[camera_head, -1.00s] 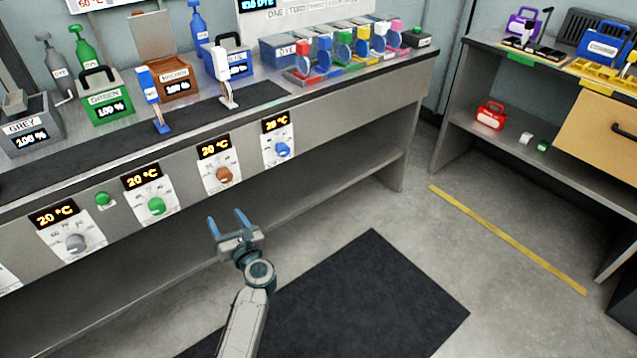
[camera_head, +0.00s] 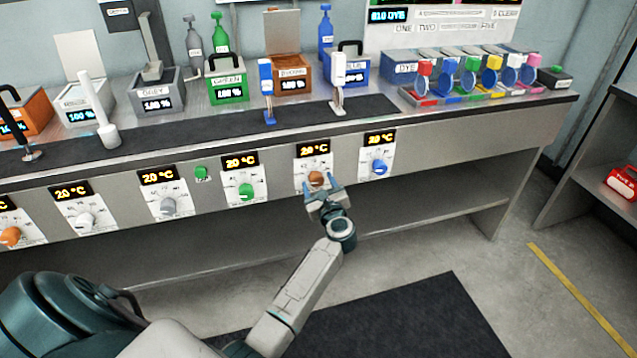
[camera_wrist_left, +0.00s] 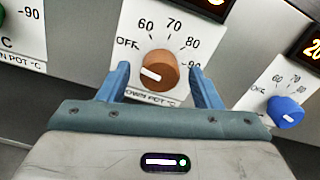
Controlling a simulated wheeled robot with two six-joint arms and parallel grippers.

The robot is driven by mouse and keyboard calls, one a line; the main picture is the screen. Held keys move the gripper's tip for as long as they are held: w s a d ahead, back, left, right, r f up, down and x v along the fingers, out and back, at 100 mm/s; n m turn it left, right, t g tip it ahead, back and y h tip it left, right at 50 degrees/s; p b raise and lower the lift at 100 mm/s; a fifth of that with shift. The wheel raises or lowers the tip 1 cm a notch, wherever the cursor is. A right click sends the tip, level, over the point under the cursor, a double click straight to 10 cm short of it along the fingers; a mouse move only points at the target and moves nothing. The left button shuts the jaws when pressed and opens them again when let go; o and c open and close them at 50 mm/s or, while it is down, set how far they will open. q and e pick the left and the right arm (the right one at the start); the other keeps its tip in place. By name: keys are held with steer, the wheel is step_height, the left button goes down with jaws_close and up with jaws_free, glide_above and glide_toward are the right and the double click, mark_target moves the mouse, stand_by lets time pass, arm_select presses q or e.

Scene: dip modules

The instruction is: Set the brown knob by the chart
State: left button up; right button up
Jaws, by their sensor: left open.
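The brown knob (camera_head: 316,178) is on the bench front, under a display reading 20 °C. In the left wrist view the brown knob (camera_wrist_left: 158,70) has a white mark on its left, OFF side; its dial (camera_wrist_left: 172,28) shows OFF, 60, 70 and 80. My left gripper (camera_head: 321,184) is open, its blue fingers on either side of the knob; the wrist view shows gaps between the fingers (camera_wrist_left: 159,76) and the knob. A white board (camera_head: 450,28) with numbers and words, perhaps the chart, stands at the back right; its small text is unreadable. My right gripper is out of view.
A blue knob (camera_head: 379,167) is right of the brown one and a green knob (camera_head: 246,191) left. Labelled pots, including a green one (camera_head: 228,90), stand on the bench. The space below the bench front is open; a dark mat (camera_head: 420,320) lies on the floor.

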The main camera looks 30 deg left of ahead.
arm_select(q)
steer(key=shift+w+a, duration=0.2)
steer(key=shift+a, duration=0.05)
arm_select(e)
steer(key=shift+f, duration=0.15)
arm_select(q)
steer(key=c, duration=0.9)
steer(key=shift+c, duration=0.5)
